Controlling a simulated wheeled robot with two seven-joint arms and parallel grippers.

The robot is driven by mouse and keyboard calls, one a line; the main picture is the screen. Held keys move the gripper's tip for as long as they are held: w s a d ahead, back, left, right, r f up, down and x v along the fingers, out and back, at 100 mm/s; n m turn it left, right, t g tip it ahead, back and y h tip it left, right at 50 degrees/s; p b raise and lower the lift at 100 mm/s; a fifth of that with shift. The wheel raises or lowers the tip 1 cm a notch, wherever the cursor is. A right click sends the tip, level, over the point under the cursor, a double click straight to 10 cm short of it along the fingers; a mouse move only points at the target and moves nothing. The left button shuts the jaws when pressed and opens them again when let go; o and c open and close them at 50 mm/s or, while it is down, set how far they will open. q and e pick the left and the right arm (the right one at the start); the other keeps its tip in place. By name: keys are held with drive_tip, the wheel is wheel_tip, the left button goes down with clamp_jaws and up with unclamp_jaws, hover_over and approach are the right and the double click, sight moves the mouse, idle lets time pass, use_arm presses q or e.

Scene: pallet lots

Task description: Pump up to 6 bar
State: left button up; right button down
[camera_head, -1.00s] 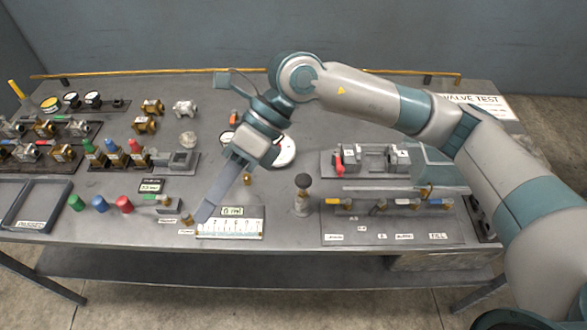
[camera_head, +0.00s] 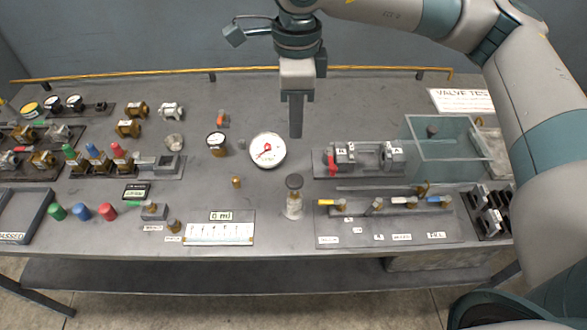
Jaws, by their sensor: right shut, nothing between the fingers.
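My right gripper (camera_head: 295,135) is shut and empty. It points straight down above the bench, just right of the large round gauge. The gauge (camera_head: 267,151) has a white face and a red needle; its numbers are too small to read. A small pump-like post with a dark round knob (camera_head: 294,182) and a pale body (camera_head: 294,206) stands upright on the bench, in front of the gripper and apart from it in the picture. My left gripper is not in view.
A valve fixture (camera_head: 370,157) and a clear glass tank (camera_head: 450,145) stand to the right. A row of coloured-handle valves (camera_head: 385,203) lies in front of them. Caps, valves and small gauges fill the left side. A yellow rail (camera_head: 150,76) runs along the back edge.

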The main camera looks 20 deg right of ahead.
sight(296, 182)
drive_tip(key=shift+f, duration=0.1)
wheel_tip(296, 182, down, 14)
drive_tip(key=p, duration=0.6)
drive_tip(key=shift+p, duration=0.35)
wheel_tip(296, 182, down, 4)
drive_tip(key=b, duration=0.5)
drive_tip(key=shift+r, duration=0.25)
drive_tip(key=shift+s+f, duration=0.1)
drive_tip(key=shift+s, duration=0.05)
